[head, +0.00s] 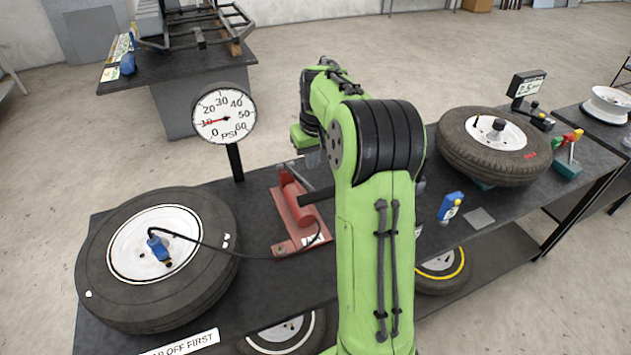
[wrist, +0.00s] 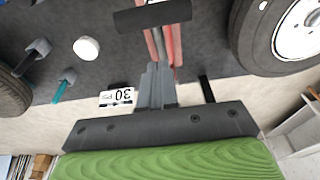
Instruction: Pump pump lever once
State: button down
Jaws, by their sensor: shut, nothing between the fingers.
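The red foot pump (head: 297,207) sits on the dark workbench, with a black hose running to a blue chuck (head: 157,248) on the left tire. Its pump lever ends in a black bar (head: 317,197), partly hidden behind my green arm. In the wrist view the black bar (wrist: 152,15) and red pump arms lie just beyond my fingertips. My gripper (wrist: 157,68) is shut and empty, pointing towards the lever; I cannot tell whether it touches it. In the head view my gripper (head: 312,157) is mostly hidden by my arm, near the pump's far end.
A round PSI gauge (head: 224,117) stands on a post behind the pump, its needle near 10. The left tire (head: 105,250) lies flat on the bench. Another tire (head: 465,155), a blue item (head: 450,207) and a small sign (head: 527,85) are at the right.

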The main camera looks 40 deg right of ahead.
jog(key=f, duration=0.2)
jog(key=s+f, duration=0.1)
jog(key=f, duration=0.1)
jog(key=shift+s+a+f, duration=0.15)
jog(key=shift+s+f, duration=0.05)
jog(key=shift+s+a+f, duration=0.1)
jog(key=shift+s+f, duration=0.15)
jog(key=shift+f, duration=0.05)
